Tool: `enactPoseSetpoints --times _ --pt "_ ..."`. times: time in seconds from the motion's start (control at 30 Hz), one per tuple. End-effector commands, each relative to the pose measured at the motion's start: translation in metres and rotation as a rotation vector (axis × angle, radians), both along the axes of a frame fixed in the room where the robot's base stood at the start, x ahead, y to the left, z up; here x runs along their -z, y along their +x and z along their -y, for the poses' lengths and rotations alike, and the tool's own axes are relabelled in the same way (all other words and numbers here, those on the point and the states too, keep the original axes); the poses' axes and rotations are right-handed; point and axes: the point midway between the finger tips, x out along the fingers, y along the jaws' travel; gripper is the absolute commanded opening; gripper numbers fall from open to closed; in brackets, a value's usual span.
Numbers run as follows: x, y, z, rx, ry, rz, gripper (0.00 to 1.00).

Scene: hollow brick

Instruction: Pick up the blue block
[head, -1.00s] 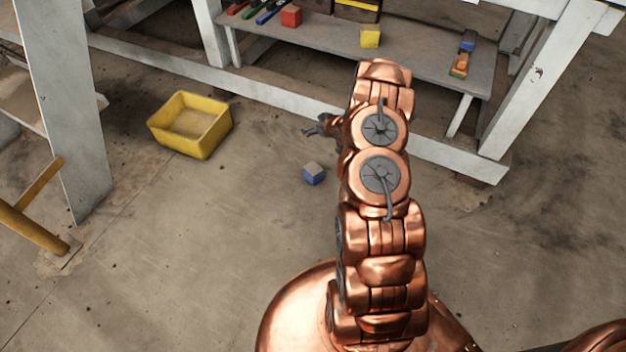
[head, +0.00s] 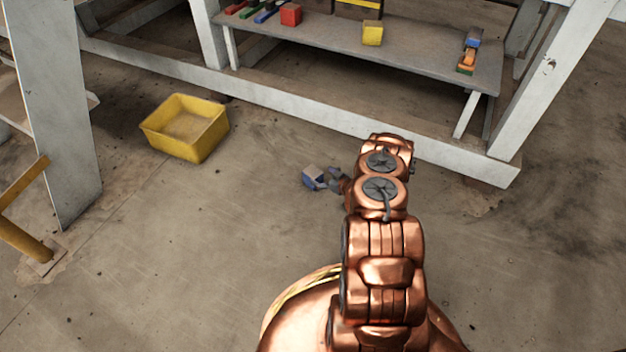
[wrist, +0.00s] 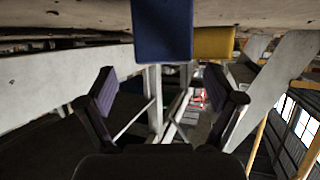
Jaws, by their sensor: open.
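The blue block (head: 308,181) sits on the concrete floor in the head view, its top face pale grey. It also shows large at the top middle of the wrist view (wrist: 162,30), where the floor appears overhead. My gripper (head: 331,178) is low over the floor just right of the block, with its fingers toward it. In the wrist view my gripper (wrist: 160,90) has its two fingers spread wide with nothing between them. The block lies ahead, within the sideways span of the fingers. The head view does not show clearly whether a finger touches it.
A yellow bin (head: 204,146) stands on the floor at the left and shows behind the block in the wrist view. A low shelf (head: 420,58) holds a red block (head: 290,14), a yellow block (head: 372,33) and tools. Open floor lies in front.

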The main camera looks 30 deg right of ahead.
Motion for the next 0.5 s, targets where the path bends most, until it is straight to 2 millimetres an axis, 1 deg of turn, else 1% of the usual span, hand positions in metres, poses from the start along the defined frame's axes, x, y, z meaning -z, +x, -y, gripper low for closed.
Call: enactPoseSetpoints --times 0.27,0.5 --pt "0.010 0.016 -0.006 -0.001 0.001 0.001 0.92" --pt "0.023 0.043 -0.013 -0.001 0.000 0.001 0.92"
